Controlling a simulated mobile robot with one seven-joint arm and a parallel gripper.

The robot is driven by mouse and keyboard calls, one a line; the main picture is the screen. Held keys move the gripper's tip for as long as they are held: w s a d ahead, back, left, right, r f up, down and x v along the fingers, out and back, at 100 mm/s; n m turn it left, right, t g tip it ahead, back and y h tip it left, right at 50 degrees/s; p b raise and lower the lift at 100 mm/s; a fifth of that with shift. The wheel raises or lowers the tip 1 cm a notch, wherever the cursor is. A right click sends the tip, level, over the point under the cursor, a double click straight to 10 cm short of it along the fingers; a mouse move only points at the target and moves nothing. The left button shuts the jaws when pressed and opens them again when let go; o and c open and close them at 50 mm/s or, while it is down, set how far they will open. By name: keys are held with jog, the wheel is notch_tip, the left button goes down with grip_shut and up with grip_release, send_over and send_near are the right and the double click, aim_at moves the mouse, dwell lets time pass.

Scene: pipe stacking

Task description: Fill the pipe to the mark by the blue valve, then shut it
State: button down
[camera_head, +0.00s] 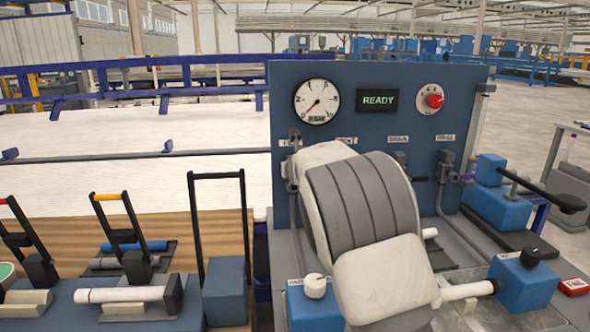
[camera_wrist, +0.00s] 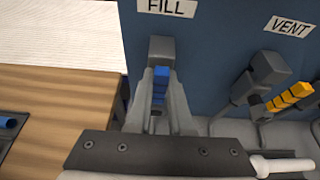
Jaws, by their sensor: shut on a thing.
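In the wrist view, the blue valve (camera_wrist: 161,76) points out from its grey body under the FILL label. My gripper (camera_wrist: 160,104) is shut on its blue handle, a finger on each side. In the head view my white and grey arm hides the blue valve and most of my gripper. No mark on the pipe is visible. The gauge (camera_head: 316,101) needle points to the lower left, near zero.
A yellow valve (camera_wrist: 290,97) sits right of the blue one, under VENT. The blue panel (camera_head: 352,78) carries a READY display (camera_head: 380,100) and a red knob (camera_head: 434,100). Blue clamp blocks (camera_head: 524,283) stand at right.

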jog(key=c, duration=0.8)
grip_release()
jog(key=shift+s, duration=0.1)
jog(key=b+v, duration=0.1)
jog(key=v, duration=1.6)
jog(key=shift+s+r+b, duration=0.1)
jog(key=shift+r+b, duration=0.1)
jog(key=shift+b, duration=0.2)
jog(key=shift+d, duration=0.1)
